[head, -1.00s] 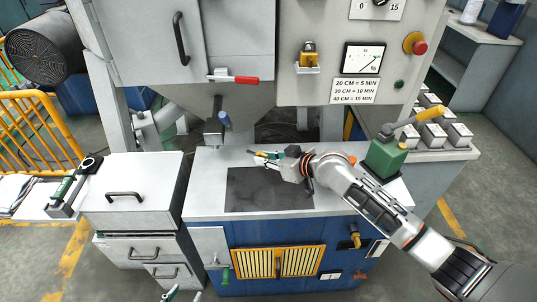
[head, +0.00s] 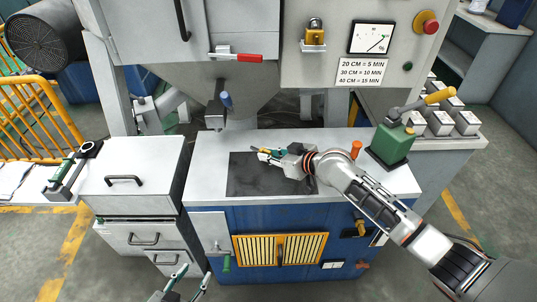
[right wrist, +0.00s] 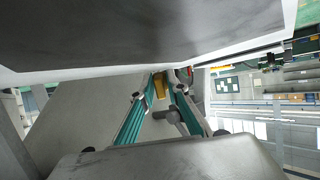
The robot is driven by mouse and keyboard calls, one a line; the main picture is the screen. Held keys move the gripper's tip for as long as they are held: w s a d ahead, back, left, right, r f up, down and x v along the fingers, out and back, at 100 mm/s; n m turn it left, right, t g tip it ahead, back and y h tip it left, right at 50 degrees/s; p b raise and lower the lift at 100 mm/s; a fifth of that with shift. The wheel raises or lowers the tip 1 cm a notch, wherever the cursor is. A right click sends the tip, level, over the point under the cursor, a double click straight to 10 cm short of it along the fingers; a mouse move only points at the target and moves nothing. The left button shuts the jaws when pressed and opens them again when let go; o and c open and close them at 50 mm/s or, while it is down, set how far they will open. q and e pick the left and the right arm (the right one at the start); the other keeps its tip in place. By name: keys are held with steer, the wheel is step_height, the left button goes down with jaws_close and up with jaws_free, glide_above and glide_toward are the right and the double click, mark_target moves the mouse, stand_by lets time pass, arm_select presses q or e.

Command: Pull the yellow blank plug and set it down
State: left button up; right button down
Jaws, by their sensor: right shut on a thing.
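My right gripper (head: 262,153) reaches in from the right over the white worktop, near the back edge of its dark plate. It is shut on a small yellow piece, the blank plug; in the right wrist view the yellow plug (right wrist: 160,85) shows between the teal fingers' tips. The plug appears close to the dark plate, but I cannot tell whether it touches it. My left gripper (head: 194,273) is at the bottom edge of the head view, its fingers apart and empty, in front of the cabinet.
The dark plate (head: 245,185) lies on the white worktop (head: 210,155), with free room around it. A blue-handled nozzle part (head: 225,101) hangs behind it. A green lever press (head: 391,146) and an orange knob (head: 356,149) stand to the right. A drawer unit (head: 140,185) stands left.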

arm_select(q)
steer(key=shift+s+a+f, duration=0.1)
steer(key=shift+f, duration=0.1)
steer(key=shift+s+f, duration=0.1)
steer(key=shift+f, duration=0.15)
arm_select(e)
steer(key=shift+f, duration=0.2)
arm_select(q)
steer(key=shift+r, duration=0.15)
arm_select(e)
steer(key=shift+f, duration=0.2)
steer(key=c, duration=2.5)
jaws_free()
steer(key=shift+c, duration=0.2)
arm_select(q)
steer(key=shift+f+b, duration=0.2)
steer(key=shift+b, duration=0.15)
arm_select(e)
steer(key=shift+o, duration=0.2)
arm_select(q)
steer(key=shift+s+f+b, duration=0.1)
steer(key=shift+f+b, duration=0.55)
steer(key=shift+f, duration=0.25)
arm_select(e)
steer(key=shift+f, duration=0.15)
arm_select(q)
steer(key=shift+f+b, duration=0.5)
arm_select(e)
steer(key=shift+f+t+y, duration=0.1)
steer(key=shift+t+y, duration=0.2)
